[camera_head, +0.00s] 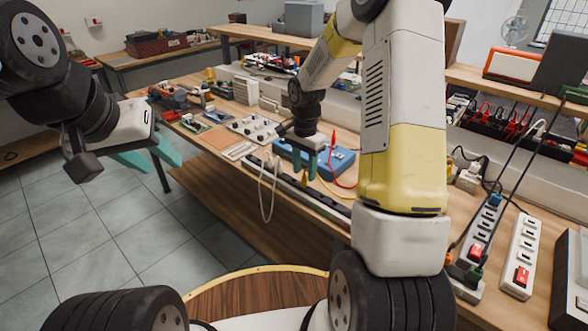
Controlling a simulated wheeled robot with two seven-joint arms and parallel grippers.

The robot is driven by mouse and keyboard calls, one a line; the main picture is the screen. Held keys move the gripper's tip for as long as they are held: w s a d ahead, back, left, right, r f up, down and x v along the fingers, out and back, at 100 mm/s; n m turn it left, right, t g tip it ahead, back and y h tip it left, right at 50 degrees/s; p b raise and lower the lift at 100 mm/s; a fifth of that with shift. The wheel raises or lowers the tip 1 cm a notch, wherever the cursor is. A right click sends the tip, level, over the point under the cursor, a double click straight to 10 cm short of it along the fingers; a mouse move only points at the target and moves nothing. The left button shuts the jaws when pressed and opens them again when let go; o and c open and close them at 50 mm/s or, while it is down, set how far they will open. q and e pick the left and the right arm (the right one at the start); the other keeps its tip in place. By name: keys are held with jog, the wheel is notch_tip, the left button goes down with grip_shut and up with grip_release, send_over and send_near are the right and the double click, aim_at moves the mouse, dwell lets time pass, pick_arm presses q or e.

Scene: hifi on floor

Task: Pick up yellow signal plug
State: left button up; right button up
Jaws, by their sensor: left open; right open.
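The yellow signal plug (304,180) shows as a small yellow piece by the front of a blue device (342,163) on the workbench. A yellow cable seems to run from near it to the right. My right gripper (312,166) is over the front of the blue device, teal fingers pointing down and apart. The plug is just below its left finger; I cannot tell whether they touch. Nothing shows held between the fingers. My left gripper (152,162) is open and empty over the floor, left of the bench and far from the plug.
A red plug with a red cable (332,146) is at the blue device, close to the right gripper. A pale cable loop (268,200) hangs over the bench's front edge. Power strips (520,257) lie at the right. The tiled floor (80,240) at left is clear.

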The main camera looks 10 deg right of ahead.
aim_at(304, 177)
notch_tip(304, 177, down, 4)
jog(key=shift+w+r, duration=0.1)
jog(key=shift+r, duration=0.05)
grip_shut()
dwell(0.3)
